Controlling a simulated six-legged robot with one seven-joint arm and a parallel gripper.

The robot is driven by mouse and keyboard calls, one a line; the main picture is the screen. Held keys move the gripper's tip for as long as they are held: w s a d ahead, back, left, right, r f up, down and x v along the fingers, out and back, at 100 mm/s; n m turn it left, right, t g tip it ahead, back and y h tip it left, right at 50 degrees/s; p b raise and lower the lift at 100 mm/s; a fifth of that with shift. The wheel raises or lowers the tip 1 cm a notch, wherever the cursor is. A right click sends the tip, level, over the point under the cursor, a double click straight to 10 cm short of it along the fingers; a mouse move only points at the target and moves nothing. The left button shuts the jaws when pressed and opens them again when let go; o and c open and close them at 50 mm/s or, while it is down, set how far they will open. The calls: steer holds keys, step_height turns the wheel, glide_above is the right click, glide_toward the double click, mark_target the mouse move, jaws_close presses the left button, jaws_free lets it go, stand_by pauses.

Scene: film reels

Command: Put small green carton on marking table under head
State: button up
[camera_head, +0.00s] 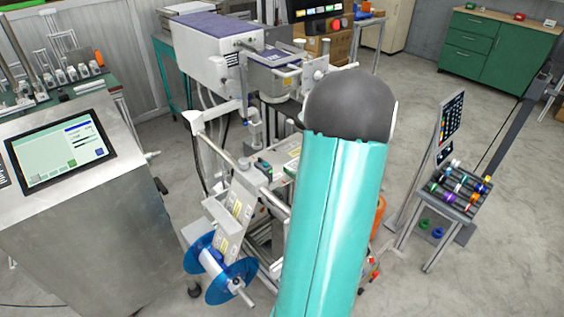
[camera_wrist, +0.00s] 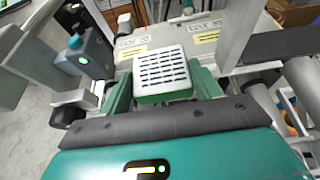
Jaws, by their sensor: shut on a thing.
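In the wrist view my gripper (camera_wrist: 162,92) is shut on the small green carton (camera_wrist: 160,72). The carton has a white slotted top and a green side, and sits between the two green fingers. Beyond it lies a pale grey surface with yellow labels, which looks like the marking table (camera_wrist: 190,40). I cannot tell whether the carton touches it. In the head view my teal arm hides the gripper and carton. The white and purple machine head (camera_head: 215,55) stands at upper left of the arm.
A grey sensor box with a green light (camera_wrist: 92,55) is close left of my gripper. A dark bar (camera_wrist: 285,44) is close on the right. A blue reel (camera_head: 207,262) hangs at the machine's front. A touchscreen cabinet (camera_head: 85,200) stands left; a rack of coloured rolls (camera_head: 460,188) stands right.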

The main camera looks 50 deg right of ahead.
steer(key=w, duration=0.3)
steer(key=w+d, duration=0.1)
steer(key=w, duration=0.2)
steer(key=w+d, duration=0.1)
steer(key=w, duration=0.1)
steer(key=shift+w, duration=0.9)
steer(key=shift+s+f, duration=0.1)
steer(key=shift+f, duration=1.65)
steer(key=shift+d, duration=0.1)
steer(key=shift+f, duration=0.2)
steer(key=o, duration=1)
steer(key=shift+r, duration=0.1)
